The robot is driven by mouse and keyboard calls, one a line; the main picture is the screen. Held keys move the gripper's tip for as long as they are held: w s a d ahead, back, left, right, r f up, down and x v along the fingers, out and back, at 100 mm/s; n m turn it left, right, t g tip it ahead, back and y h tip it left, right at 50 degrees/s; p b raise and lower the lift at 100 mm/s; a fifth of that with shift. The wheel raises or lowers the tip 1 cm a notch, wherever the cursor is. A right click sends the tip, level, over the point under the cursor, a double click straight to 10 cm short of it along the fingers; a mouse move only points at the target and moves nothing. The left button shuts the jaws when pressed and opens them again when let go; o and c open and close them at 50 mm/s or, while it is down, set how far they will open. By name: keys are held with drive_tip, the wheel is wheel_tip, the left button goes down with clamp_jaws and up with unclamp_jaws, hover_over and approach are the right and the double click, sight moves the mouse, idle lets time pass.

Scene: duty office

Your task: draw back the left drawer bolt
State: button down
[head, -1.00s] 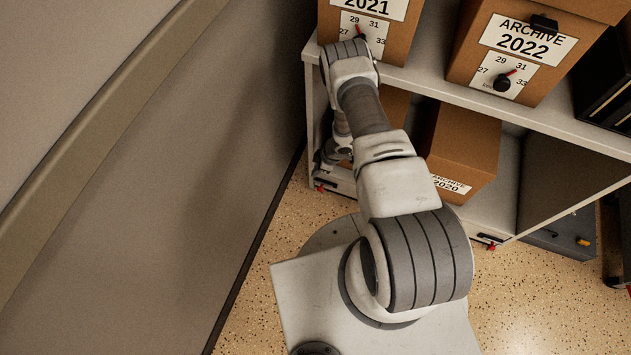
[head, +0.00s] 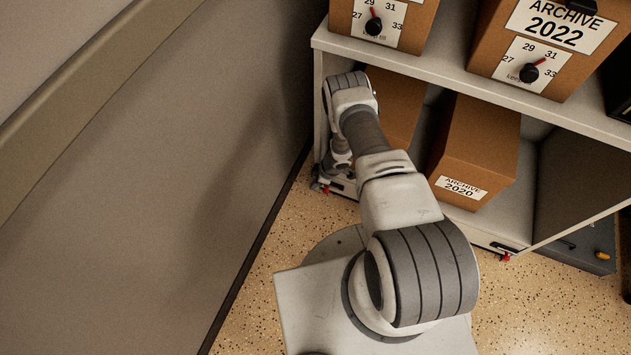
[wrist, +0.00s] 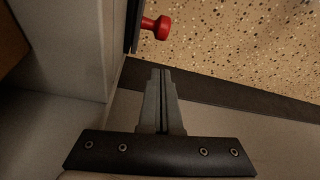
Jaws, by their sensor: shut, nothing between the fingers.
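The left drawer bolt has a red knob (wrist: 158,27) on a dark mount at the drawer's edge, near the top of the wrist view. In the head view this left bolt (head: 326,189) shows as a small red spot at the lower left corner of the shelf unit. My gripper (wrist: 162,73) is shut and empty. Its fingertips are below the knob in the wrist view, apart from it. In the head view my gripper is small and partly hidden behind my wrist, close to the bolt.
A wall (head: 150,170) with a dark skirting stands close on the left. The shelf unit (head: 450,80) holds archive boxes, including the ARCHIVE 2020 box (head: 475,145). A second red bolt knob (head: 506,257) is further right. Speckled floor (head: 300,235) lies in front.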

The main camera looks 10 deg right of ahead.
drive_tip(key=shift+s+d+f, duration=0.25)
drive_tip(key=shift+d, duration=0.4)
drive_tip(key=shift+s+d+f, duration=0.25)
drive_tip(key=shift+d, duration=0.35)
drive_tip(key=s+d, duration=0.2)
drive_tip(key=d, duration=0.1)
drive_tip(key=shift+s+d, duration=0.15)
drive_tip(key=shift+s, duration=0.1)
drive_tip(key=shift+p+v, duration=1.65)
drive_tip(key=shift+v, duration=2.15)
drive_tip(key=shift+s+f, duration=0.1)
